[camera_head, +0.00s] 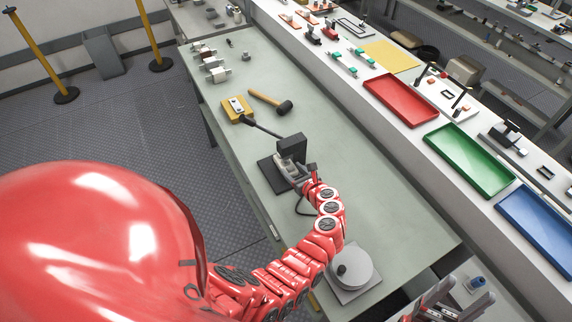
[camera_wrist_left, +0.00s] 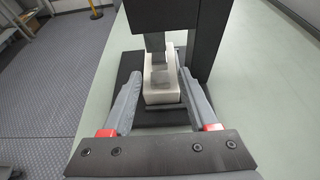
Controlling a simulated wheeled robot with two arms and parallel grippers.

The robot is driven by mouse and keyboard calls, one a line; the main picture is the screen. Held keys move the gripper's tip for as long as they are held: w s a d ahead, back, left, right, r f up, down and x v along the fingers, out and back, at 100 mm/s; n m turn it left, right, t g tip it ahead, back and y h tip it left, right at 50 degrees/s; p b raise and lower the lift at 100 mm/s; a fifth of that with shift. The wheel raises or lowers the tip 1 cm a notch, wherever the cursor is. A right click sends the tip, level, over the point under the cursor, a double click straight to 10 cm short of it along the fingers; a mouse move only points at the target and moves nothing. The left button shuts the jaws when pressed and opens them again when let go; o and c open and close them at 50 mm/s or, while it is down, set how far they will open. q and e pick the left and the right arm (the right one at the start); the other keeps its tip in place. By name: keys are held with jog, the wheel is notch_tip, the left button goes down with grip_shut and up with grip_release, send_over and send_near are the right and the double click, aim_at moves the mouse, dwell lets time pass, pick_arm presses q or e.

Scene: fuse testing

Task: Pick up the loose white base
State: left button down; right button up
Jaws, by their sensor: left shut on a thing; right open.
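A white base (camera_wrist_left: 161,97) stands on the dark plate of a black press (camera_head: 292,147), under its ram. It has a grey piece on its top. My left gripper (camera_wrist_left: 160,72) has one finger on each side of this base and is shut on it. In the head view my left gripper (camera_head: 288,165) is at the front of the press, and the base is partly hidden there. More white bases (camera_head: 217,75) lie at the far left of the table. My right gripper (camera_head: 440,298) is open at the lower right, away from the press.
A mallet (camera_head: 271,102) and a yellow block (camera_head: 238,109) with a pale piece on it lie beyond the press. A round grey device (camera_head: 351,267) stands nearer. Red (camera_head: 401,99), green (camera_head: 470,158) and blue (camera_head: 540,220) trays line the right shelf. The table's middle is clear.

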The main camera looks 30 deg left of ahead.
pick_arm(q)
jog(key=shift+s+a, duration=0.1)
jog(key=shift+s, duration=0.1)
jog(key=shift+s+a+r+p, duration=0.15)
jog(key=shift+s+a, duration=0.4)
jog(key=shift+s, duration=0.4)
jog(key=shift+s+a+f+p, duration=0.1)
jog(key=shift+s+a, duration=0.45)
jog(key=shift+s, duration=0.35)
jog(key=shift+s+a+r+p, duration=0.15)
jog(key=shift+s+a, duration=0.4)
jog(key=shift+s, duration=0.4)
jog(key=shift+r+p, duration=1.25)
jog(key=shift+r, duration=1.7)
